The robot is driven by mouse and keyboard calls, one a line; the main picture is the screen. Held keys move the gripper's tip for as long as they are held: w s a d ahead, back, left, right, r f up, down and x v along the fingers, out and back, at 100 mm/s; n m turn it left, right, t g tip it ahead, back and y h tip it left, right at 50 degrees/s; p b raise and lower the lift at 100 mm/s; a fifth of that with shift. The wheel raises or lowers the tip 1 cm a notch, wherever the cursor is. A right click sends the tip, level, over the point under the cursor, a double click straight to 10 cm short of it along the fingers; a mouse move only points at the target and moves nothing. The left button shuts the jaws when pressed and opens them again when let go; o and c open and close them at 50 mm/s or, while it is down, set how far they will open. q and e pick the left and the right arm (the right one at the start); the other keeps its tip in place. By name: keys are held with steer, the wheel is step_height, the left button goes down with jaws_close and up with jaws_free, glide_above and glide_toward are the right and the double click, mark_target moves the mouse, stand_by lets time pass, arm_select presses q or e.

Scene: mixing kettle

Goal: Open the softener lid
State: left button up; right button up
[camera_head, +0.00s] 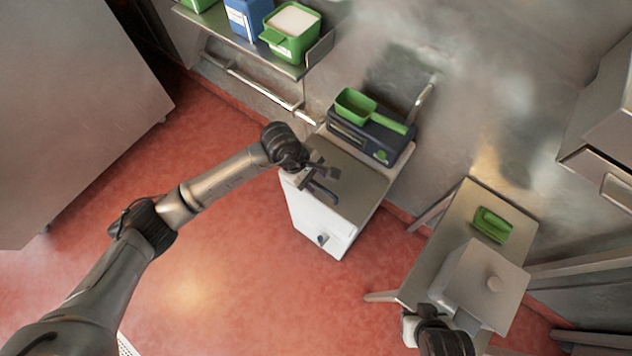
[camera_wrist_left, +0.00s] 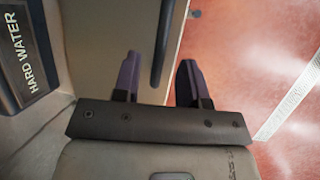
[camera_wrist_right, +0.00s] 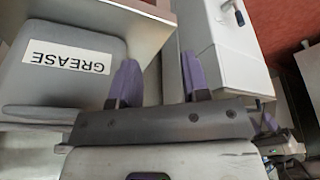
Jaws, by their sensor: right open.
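The softener is a white cabinet (camera_head: 318,222) with a beige lid (camera_head: 350,180) on top, which looks shut. A dark bar handle (camera_head: 321,193) is on the lid near its front edge. My left gripper (camera_head: 326,172) is over the lid close to the handle. In the left wrist view its fingers (camera_wrist_left: 158,78) are apart, and the handle (camera_wrist_left: 163,40) shows between them with gaps on both sides; its height above the handle is unclear. My right gripper (camera_wrist_right: 160,80) is open and empty beside the grey GREASE box (camera_wrist_right: 65,65), largely hidden in the head view.
A dark scale-like unit (camera_head: 372,141) with a green scoop (camera_head: 355,104) stands at the lid's back. A HARD WATER label (camera_wrist_left: 22,62) shows beside my left gripper. A small table (camera_head: 462,215) holds a green tray (camera_head: 492,224) and the grey box (camera_head: 490,285). Red floor lies open in front.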

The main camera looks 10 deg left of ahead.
arm_select(q)
steer(key=shift+x, duration=1)
jaws_close()
